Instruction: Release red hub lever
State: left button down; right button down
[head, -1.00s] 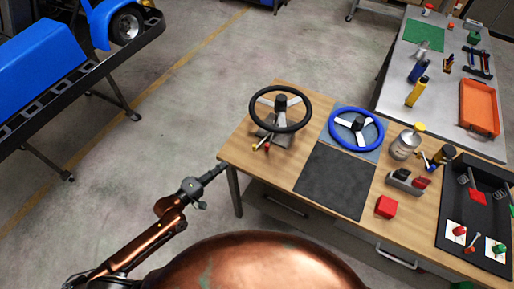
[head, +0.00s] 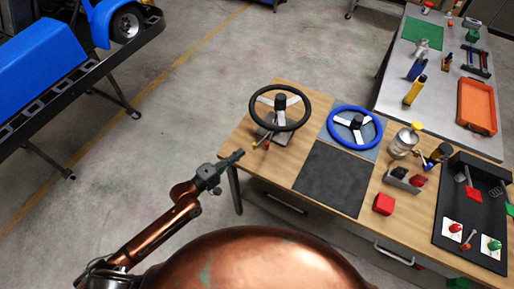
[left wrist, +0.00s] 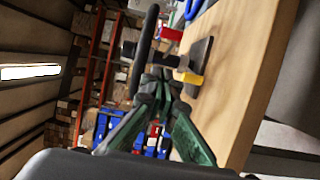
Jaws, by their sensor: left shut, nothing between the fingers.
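The black steering wheel (head: 307,110) stands on a small hub stand at the left end of the wooden workbench. Under its rim, a lever with a red tip (head: 267,145) and a lever with a yellow tip (head: 254,147) stick out toward me. In the left wrist view the red lever (left wrist: 171,34) is farther off and the yellow lever (left wrist: 190,78) is nearer, just past the fingers. My left gripper (head: 240,154) is shut and empty, just off the bench's left corner, short of the levers. It also shows in the left wrist view (left wrist: 158,82). My right gripper is out of view.
A blue steering wheel (head: 329,123) lies right of the black one, behind a dark mat (head: 333,180). A red block (head: 383,204), a can (head: 402,144) and a black tray (head: 463,231) are farther right. The floor left of the bench is clear.

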pick_arm(q)
jog(key=w+d+p, duration=0.1)
jog(key=w+d, duration=0.2)
jog(key=d, duration=0.4)
jog(key=shift+w+p, duration=0.2)
jog(key=shift+p, duration=0.1)
